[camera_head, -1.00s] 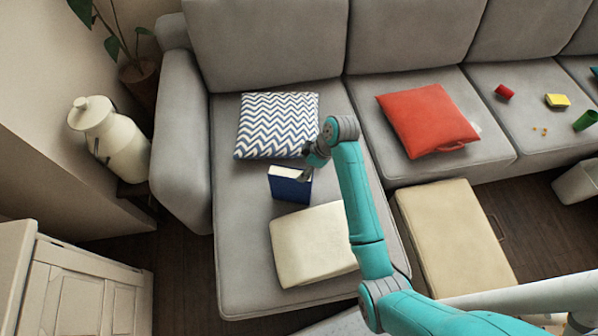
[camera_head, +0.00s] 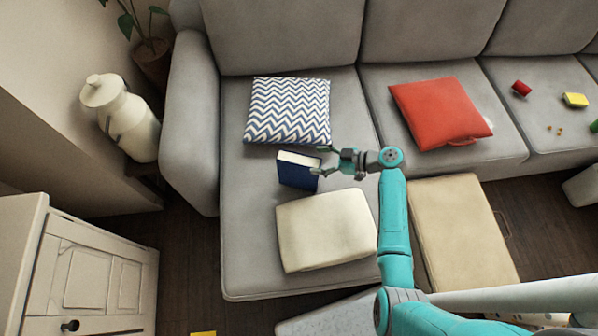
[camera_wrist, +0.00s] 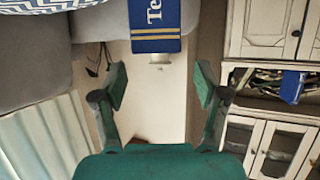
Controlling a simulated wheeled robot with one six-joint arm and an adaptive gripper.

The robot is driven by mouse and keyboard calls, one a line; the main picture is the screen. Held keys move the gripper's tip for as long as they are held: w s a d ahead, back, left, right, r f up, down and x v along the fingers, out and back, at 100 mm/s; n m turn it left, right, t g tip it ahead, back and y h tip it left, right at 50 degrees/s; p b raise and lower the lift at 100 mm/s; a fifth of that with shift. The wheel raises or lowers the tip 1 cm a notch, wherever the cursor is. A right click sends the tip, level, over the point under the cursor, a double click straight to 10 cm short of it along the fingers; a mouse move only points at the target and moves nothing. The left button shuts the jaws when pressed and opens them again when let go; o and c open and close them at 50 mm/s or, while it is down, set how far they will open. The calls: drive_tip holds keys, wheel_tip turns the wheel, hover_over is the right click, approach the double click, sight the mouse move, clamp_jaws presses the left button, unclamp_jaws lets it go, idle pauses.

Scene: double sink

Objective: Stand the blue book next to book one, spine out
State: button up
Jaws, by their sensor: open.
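The blue book (camera_head: 297,172) stands on the sofa seat, its white page edges facing up. In the wrist view its blue face (camera_wrist: 155,20) shows gold bands and the white letters "Te" at the top, ahead of the fingers. My gripper (camera_head: 322,160) is at the book's right side in the head view. In the wrist view my gripper (camera_wrist: 160,86) has its two fingers wide apart with nothing between them; the book lies beyond the tips. Book one cannot be made out for sure.
A zigzag cushion (camera_head: 288,110) lies behind the book and a cream cushion (camera_head: 325,229) in front. In the wrist view a white cabinet (camera_wrist: 262,30) has an open shelf with a blue item (camera_wrist: 291,87). A red cushion (camera_head: 440,112) lies on the right seat.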

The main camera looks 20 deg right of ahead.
sight(302, 159)
drive_tip(key=shift+x, duration=3.85)
drive_tip(key=shift+d+f, duration=0.1)
drive_tip(key=shift+f, duration=0.05)
clamp_jaws()
